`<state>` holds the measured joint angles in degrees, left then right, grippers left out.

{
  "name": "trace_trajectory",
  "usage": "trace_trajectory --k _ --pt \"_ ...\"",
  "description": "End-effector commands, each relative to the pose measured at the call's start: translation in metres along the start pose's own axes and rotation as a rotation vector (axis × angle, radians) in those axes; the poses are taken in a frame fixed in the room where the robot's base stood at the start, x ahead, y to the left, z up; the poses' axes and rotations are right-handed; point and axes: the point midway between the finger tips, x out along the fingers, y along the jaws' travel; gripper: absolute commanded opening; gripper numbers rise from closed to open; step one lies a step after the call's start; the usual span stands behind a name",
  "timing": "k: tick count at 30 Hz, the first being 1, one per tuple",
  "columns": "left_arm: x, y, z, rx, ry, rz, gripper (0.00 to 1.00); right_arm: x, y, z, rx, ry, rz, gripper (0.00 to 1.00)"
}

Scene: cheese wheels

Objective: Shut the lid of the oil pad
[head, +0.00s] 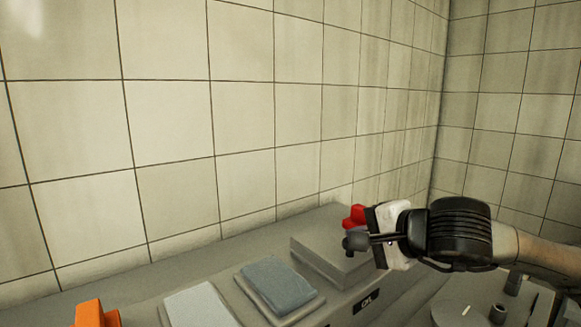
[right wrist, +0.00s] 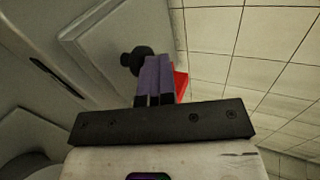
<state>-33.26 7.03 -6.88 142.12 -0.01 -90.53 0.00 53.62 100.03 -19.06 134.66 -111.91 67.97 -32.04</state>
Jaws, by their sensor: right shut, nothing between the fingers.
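A grey block-like cover (head: 325,258), which I take to be the oil pad's lid, lies on the grey counter behind a small dark label (head: 367,301) that is hard to read. It looks low and flat, but my arm hides its right side, so I cannot tell if it is fully shut. A black round knob (head: 354,243) is at its right; it also shows in the right wrist view (right wrist: 134,60). My right gripper (head: 372,239) is shut and empty, its fingertips (right wrist: 156,62) close beside the knob; contact is unclear. My left gripper is not in view.
A red part (head: 354,216) stands just behind the fingers. A blue-grey pad (head: 275,283) and a pale pad (head: 200,306) lie to the left, with an orange object (head: 97,313) farther left. A tiled wall (head: 250,130) rises behind. Round grey equipment (head: 468,308) stands at lower right.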

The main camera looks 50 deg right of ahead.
Motion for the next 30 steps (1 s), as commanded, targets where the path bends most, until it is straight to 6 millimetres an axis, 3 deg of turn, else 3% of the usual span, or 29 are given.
trace_trajectory --k 11,17,20,24,30 --pt "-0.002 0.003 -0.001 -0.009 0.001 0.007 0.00 0.000 -0.001 0.000 0.000 0.001 0.007 0.00" --pt "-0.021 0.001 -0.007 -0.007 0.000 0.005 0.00 -0.012 -0.026 -0.001 0.001 0.004 0.004 0.00" --pt "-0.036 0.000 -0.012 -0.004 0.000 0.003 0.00 -0.021 -0.044 -0.002 0.004 0.006 0.001 0.00" --pt "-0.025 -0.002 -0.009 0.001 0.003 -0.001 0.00 -0.045 -0.033 -0.003 0.000 0.012 -0.004 0.00" --pt "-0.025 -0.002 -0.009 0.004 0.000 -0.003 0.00 -0.083 -0.031 -0.003 0.001 0.009 -0.004 0.00"
